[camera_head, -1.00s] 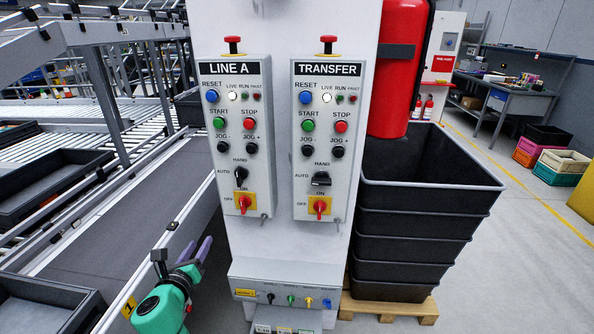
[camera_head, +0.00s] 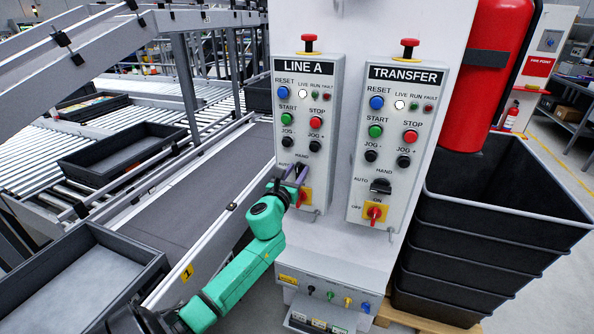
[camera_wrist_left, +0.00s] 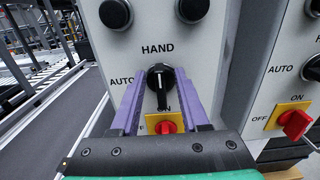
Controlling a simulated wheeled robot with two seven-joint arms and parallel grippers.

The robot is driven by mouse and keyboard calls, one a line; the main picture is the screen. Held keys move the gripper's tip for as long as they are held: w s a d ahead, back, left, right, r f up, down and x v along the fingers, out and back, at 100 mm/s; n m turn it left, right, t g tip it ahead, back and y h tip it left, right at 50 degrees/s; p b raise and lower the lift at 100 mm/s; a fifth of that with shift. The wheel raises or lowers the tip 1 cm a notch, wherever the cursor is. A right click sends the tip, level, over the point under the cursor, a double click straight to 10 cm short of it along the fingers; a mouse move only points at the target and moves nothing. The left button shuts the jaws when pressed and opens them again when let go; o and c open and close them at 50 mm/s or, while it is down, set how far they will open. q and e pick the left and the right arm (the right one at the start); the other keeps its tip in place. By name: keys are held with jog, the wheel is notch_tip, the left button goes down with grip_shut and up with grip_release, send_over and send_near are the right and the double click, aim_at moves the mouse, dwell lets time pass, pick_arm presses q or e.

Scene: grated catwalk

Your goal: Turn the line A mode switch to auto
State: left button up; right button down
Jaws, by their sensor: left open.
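The LINE A panel (camera_head: 327,100) faces me on the left of the white post. Its black mode switch (camera_wrist_left: 159,76) sits below the HAND label, with AUTO to its left. Its handle stands upright, in line with HAND. In the head view the switch (camera_head: 302,169) is partly hidden by my fingers. My left gripper (camera_head: 290,180) is open in front of it. In the left wrist view its purple fingers (camera_wrist_left: 161,76) lie one on each side of the knob; I cannot tell whether they touch it. My right gripper is not in view.
A red and yellow ON/OFF switch (camera_wrist_left: 166,127) sits just below the mode switch. The TRANSFER panel (camera_head: 432,130) with similar controls is to the right. Black stacked bins (camera_head: 480,240) stand right of the post. A conveyor (camera_head: 200,190) runs along the left.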

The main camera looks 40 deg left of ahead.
pick_arm(q)
jog(key=shift+w, duration=0.1)
grip_shut()
jog(key=shift+n, duration=0.3)
jog(key=n, duration=0.6)
jog(key=a+n, duration=0.1)
jog(key=n, duration=0.2)
jog(key=shift+s+f+b, duration=0.2)
jog(key=shift+f+b, duration=0.05)
jog(key=shift+b, duration=0.05)
jog(key=n, duration=0.4)
jog(key=shift+a+f, duration=0.15)
jog(key=shift+f, duration=0.1)
jog(key=shift+f+n, duration=0.15)
jog(key=shift+n, duration=0.95)
jog(key=shift+f+n, duration=0.1)
jog(key=shift+n, duration=1)
